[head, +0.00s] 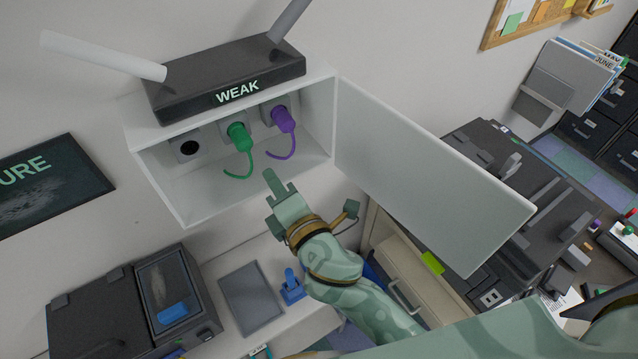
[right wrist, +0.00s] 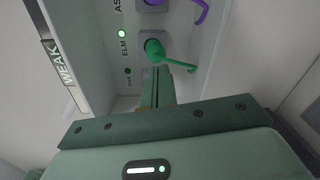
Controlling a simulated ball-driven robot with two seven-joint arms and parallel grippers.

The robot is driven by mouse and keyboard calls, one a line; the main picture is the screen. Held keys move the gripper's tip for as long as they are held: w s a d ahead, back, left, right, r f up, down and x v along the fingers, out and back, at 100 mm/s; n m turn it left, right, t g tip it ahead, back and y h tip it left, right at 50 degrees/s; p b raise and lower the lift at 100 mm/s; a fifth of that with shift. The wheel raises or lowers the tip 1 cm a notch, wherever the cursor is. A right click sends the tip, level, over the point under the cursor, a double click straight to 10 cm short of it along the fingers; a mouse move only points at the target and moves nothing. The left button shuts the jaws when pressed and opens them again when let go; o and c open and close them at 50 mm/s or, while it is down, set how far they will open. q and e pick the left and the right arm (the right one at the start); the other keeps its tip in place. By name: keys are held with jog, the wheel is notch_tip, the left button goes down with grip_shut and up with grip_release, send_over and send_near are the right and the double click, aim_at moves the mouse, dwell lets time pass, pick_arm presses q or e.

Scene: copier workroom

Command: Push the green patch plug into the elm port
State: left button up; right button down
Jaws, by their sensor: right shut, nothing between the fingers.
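The green patch plug (head: 238,136) sits at the middle socket of the white wall box, its short green cord hanging down. In the right wrist view the green plug (right wrist: 154,47) is against the grey elm port (right wrist: 147,42), beside the label ELM and a bright green light (right wrist: 122,34). My right gripper (head: 274,182) is shut and empty in front of the box, below the plug. In the right wrist view its closed fingers (right wrist: 157,80) point at the plug; whether they touch it is unclear. My left gripper is out of view.
A purple plug (head: 283,119) sits in the socket to the right; an empty socket (head: 189,148) is to the left. The box door (head: 430,170) hangs open on the right. A black router (head: 225,80) marked WEAK lies on top. The OAK light (right wrist: 127,71) is dim.

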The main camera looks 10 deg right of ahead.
aim_at(248, 151)
jog(key=shift+m, duration=0.6)
jog(key=x, duration=0.5)
jog(key=shift+s+a+r+b, duration=0.1)
jog(key=shift+a+r+b, duration=0.1)
jog(key=shift+a+b, duration=0.15)
jog(key=shift+w+a, duration=0.25)
jog(key=shift+w, duration=0.15)
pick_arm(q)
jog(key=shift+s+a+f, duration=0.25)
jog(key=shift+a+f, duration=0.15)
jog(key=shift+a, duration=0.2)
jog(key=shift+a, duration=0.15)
pick_arm(e)
jog(key=shift+w, duration=0.4)
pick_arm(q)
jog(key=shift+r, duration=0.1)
pick_arm(e)
jog(key=shift+s, duration=0.15)
